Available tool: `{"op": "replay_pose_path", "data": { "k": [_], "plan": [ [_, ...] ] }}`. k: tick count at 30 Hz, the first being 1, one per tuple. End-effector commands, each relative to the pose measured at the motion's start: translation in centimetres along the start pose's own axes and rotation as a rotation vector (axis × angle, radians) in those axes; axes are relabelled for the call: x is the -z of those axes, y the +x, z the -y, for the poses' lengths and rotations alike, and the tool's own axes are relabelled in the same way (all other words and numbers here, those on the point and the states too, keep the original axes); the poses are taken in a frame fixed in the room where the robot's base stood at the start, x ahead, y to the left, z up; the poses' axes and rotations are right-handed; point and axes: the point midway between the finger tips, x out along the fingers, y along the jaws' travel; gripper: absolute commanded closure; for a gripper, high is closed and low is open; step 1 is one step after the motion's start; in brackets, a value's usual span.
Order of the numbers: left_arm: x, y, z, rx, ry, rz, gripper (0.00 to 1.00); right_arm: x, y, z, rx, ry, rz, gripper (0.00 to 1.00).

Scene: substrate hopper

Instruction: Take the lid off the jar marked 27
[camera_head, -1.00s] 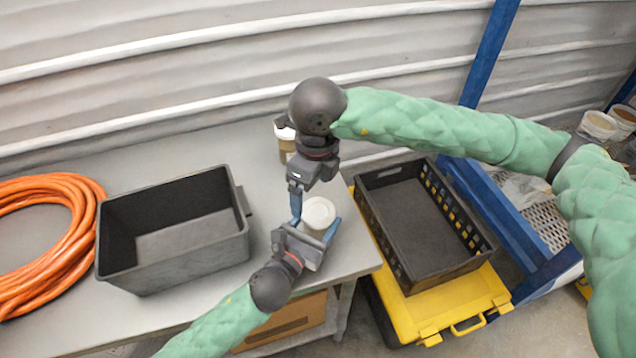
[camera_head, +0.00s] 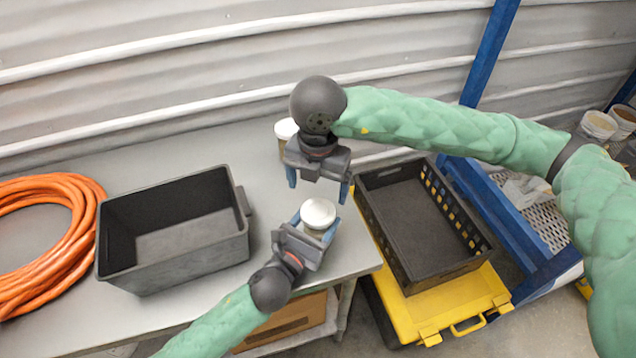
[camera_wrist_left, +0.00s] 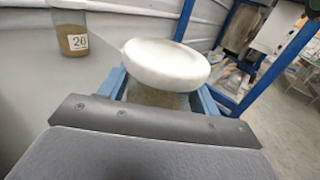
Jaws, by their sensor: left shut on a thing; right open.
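A jar (camera_head: 313,233) with a round white lid (camera_head: 318,212) is between the blue fingers of my left gripper (camera_head: 314,228), which is shut on it near the table's front right corner. In the left wrist view, the lid (camera_wrist_left: 165,63) sits on top of the jar (camera_wrist_left: 157,96) and looks slightly tilted. No number shows on this jar. My right gripper (camera_head: 318,186) is open and empty just behind and above the lid, its fingers spread apart. Another white-lidded jar (camera_head: 284,146) stands behind the right gripper; its label in the left wrist view (camera_wrist_left: 75,28) looks like 20 or 26.
A dark grey bin (camera_head: 190,262) and a coiled orange hose (camera_head: 55,185) are on the table (camera_head: 150,310) to the left. A black crate (camera_head: 437,275) on a yellow case (camera_head: 410,315) stands beside the table's right edge. A blue rack (camera_head: 490,215) is farther right.

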Motion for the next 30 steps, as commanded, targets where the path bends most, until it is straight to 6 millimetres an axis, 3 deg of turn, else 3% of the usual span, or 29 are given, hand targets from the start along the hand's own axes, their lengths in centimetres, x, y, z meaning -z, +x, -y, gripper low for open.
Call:
{"op": "replay_pose_path", "data": {
  "k": [9, 17, 30],
  "plan": [
    [0.0, 0.0, 0.0, 0.000, 0.000, -0.001, 1.00, -0.1, 0.0, 0.1, 0.006, 0.368, 0.004, 0.13],
    [0.1, 0.0, 0.0, 0.000, 0.000, -0.001, 1.00, -0.1, 0.3, 0.1, 0.006, 0.478, 0.005, 0.13],
    [0.0, 0.0, 0.0, 0.000, 0.000, -0.001, 1.00, -0.1, 5.6, 0.2, 0.007, 0.480, 0.004, 0.13]
  ]
}}
